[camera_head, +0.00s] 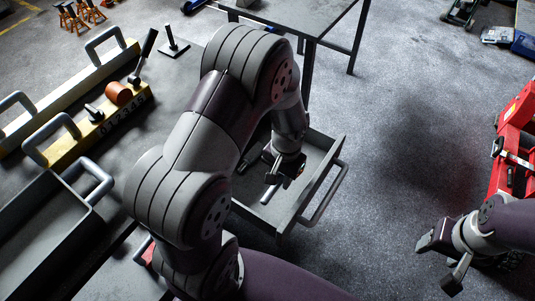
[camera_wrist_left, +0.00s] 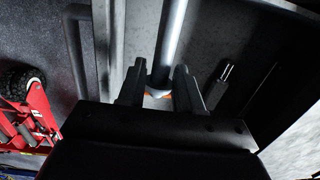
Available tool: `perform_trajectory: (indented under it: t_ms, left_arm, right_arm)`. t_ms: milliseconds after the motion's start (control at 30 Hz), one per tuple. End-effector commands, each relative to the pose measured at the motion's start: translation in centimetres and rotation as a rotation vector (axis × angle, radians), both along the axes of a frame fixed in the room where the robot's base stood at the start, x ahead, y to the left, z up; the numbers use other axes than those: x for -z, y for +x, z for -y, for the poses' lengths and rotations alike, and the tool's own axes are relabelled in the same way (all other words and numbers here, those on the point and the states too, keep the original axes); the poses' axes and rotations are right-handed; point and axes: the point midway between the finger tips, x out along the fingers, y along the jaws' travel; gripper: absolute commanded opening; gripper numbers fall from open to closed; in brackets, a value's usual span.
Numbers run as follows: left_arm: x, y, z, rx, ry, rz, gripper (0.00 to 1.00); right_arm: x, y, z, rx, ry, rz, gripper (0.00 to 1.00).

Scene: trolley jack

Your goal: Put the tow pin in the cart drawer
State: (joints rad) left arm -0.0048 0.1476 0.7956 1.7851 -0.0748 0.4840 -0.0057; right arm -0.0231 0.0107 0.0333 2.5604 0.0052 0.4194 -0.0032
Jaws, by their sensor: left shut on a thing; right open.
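The tow pin, a light grey metal rod (camera_wrist_left: 172,38), runs between my left gripper's fingers in the left wrist view. Its pale end (camera_head: 268,194) shows below the fingers in the head view. My left gripper (camera_head: 276,172) is shut on it, over the open cart drawer (camera_head: 318,180). I cannot tell whether the pin touches the drawer floor. A small orange and white part (camera_wrist_left: 158,95) shows between the fingers. The upper pin is hidden by my gripper and arm. My right gripper (camera_head: 444,262) is open and empty, low at the right, away from the cart.
A dark two-pronged tool (camera_wrist_left: 219,86) lies in the drawer. The drawer's bar handle (camera_head: 328,198) sticks out in front. Yellow handled bars (camera_head: 92,128) and a grey tray (camera_head: 38,225) are at the left. A red jack (camera_head: 512,150) stands at the right. The floor between is clear.

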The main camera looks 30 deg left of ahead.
Motion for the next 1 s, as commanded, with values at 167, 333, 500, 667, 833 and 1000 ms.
perform_trajectory:
  t_ms: [167, 333, 500, 667, 833, 1000]
  left_arm:
    - [3.1, 2.5, -4.5, -0.009, 0.000, -0.007, 0.00]
    - [5.5, 4.7, -7.9, -0.006, 0.000, -0.005, 0.00]
    - [7.0, 5.4, -9.0, -0.002, 0.000, -0.006, 0.00]
    - [9.8, 5.4, -9.0, 0.000, -0.001, -0.005, 0.00]
    - [10.3, 5.4, -9.0, -0.001, 0.000, -0.003, 0.00]
    - [10.5, 5.4, -9.0, -0.001, 0.000, -0.004, 0.00]
  right_arm:
    - [-0.1, 0.0, 0.0, 0.000, 0.000, 0.000, 0.60]
    - [-0.2, 0.0, 0.0, 0.000, 0.000, 0.000, 0.60]
    - [-0.2, 0.0, 0.0, 0.000, 0.000, 0.000, 0.60]
    - [-0.3, 0.0, 0.0, 0.000, 0.000, 0.000, 0.60]
    - [-0.3, 0.0, 0.0, 0.000, 0.000, 0.000, 0.60]
    - [-0.2, 0.0, 0.0, 0.000, 0.000, 0.000, 0.60]
